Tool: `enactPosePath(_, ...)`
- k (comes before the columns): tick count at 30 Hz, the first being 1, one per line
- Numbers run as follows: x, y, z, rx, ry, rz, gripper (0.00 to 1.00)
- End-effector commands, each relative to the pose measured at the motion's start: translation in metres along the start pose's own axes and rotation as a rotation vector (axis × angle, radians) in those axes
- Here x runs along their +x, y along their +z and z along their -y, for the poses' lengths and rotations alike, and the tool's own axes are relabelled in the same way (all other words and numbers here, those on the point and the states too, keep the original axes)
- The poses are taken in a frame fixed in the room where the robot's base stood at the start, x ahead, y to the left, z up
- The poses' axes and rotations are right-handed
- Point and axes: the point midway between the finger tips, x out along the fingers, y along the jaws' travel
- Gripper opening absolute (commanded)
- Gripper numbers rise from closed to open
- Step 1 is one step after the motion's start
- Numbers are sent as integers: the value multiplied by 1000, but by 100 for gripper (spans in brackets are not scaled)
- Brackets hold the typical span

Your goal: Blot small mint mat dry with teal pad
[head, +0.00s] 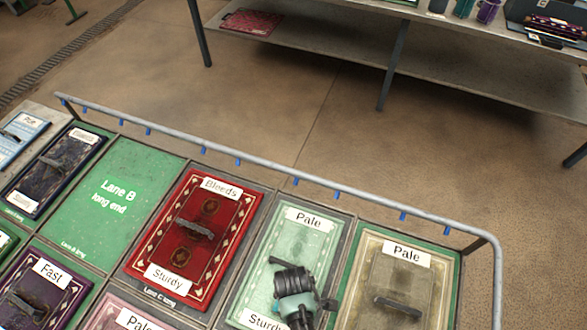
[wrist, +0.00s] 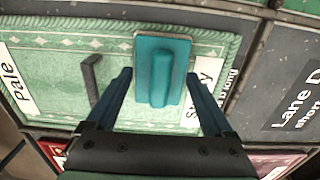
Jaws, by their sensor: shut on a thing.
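The small mint mat (head: 318,243) lies in a lane of the bench in the head view, with labels "Pale" and "Sturdy". It fills the upper wrist view (wrist: 65,48), where a dark grey bar-like handle (wrist: 92,82) stands on its left part. The teal pad (wrist: 178,50), a flat plate with a raised grip, is over the right part of the mat, partly covering the "Sturdy" label. My gripper (wrist: 160,78) is shut on the pad's grip, one finger to each side. In the head view my gripper (head: 298,300) hides the mat's lower middle. I cannot tell whether the pad touches the mat.
A red mat (head: 222,215) labelled "Bleeds" and "Sturdy" lies left of the mint mat. A beige mat (head: 385,275) labelled "Pale" lies right. A green "Lane B" space (head: 110,210) is empty. A metal rail (head: 270,165) edges the bench; a shelf table (head: 440,75) stands beyond.

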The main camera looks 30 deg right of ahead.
Motion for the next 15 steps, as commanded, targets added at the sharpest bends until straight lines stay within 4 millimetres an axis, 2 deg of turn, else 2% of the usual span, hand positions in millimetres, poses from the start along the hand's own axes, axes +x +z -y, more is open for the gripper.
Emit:
enactPosePath(9,0,1,1,0,-2,1,15)
enactPosePath(15,-16,0,1,0,-2,1,15)
